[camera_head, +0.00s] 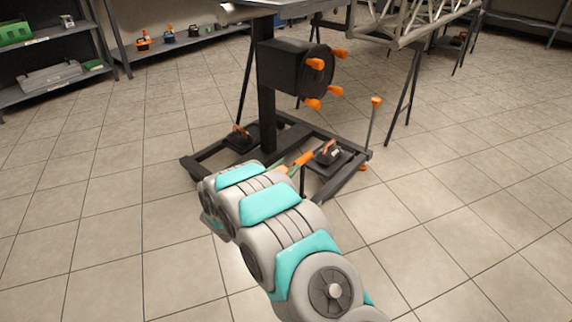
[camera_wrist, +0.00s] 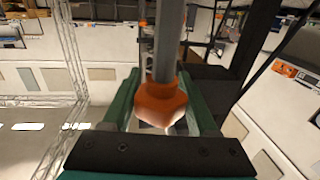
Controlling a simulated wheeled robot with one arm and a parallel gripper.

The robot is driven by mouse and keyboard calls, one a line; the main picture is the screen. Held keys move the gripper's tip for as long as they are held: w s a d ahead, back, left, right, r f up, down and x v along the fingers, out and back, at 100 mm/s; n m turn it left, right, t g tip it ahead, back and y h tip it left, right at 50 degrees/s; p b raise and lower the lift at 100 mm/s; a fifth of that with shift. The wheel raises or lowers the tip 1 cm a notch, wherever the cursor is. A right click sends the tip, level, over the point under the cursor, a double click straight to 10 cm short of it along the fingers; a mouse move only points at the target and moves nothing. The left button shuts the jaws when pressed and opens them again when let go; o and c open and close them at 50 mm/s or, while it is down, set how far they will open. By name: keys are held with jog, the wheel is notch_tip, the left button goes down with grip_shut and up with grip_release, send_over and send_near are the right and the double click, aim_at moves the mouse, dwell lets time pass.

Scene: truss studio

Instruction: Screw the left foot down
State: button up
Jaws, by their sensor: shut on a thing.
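My gripper (camera_head: 288,167) reaches to the front of a dark stand's base frame (camera_head: 196,165). In the wrist view, the green fingers of my gripper (camera_wrist: 162,108) are shut on an orange knob (camera_wrist: 160,98) on a grey spindle (camera_wrist: 170,45). In the head view, the orange knob (camera_head: 303,158) shows just beyond my gripper, with a dark upright rod (camera_head: 302,182) below it. The lower end of this foot is mostly hidden. The other foot's spindle (camera_head: 371,125) stands tall at the right corner, with an orange knob (camera_head: 376,101) on top.
A dark post (camera_head: 266,95) carries a round plate (camera_head: 319,70) with several orange handles. Black weights (camera_head: 328,153) sit on the base. A truss (camera_head: 410,25) lies at upper right. Shelves (camera_head: 45,90) stand at left. The tiled floor in front is clear.

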jog(key=m+g+h+p, duration=0.2)
jog(key=h, duration=0.1)
jog(key=shift+s+d+r, duration=0.1)
jog(key=shift+s+d, duration=0.1)
jog(key=shift+s+d+m+g+h, duration=0.1)
jog(key=shift+m+g+h, duration=0.45)
jog(key=shift+m+g, duration=0.1)
jog(key=shift+s+d+m+g+h, duration=0.1)
jog(key=shift+m+g+h, duration=0.45)
jog(key=shift+g, duration=0.1)
jog(key=o, duration=1.4)
jog(key=shift+c, duration=0.2)
jog(key=v, duration=0.7)
jog(key=shift+s+a, duration=0.15)
jog(key=shift+a, duration=0.2)
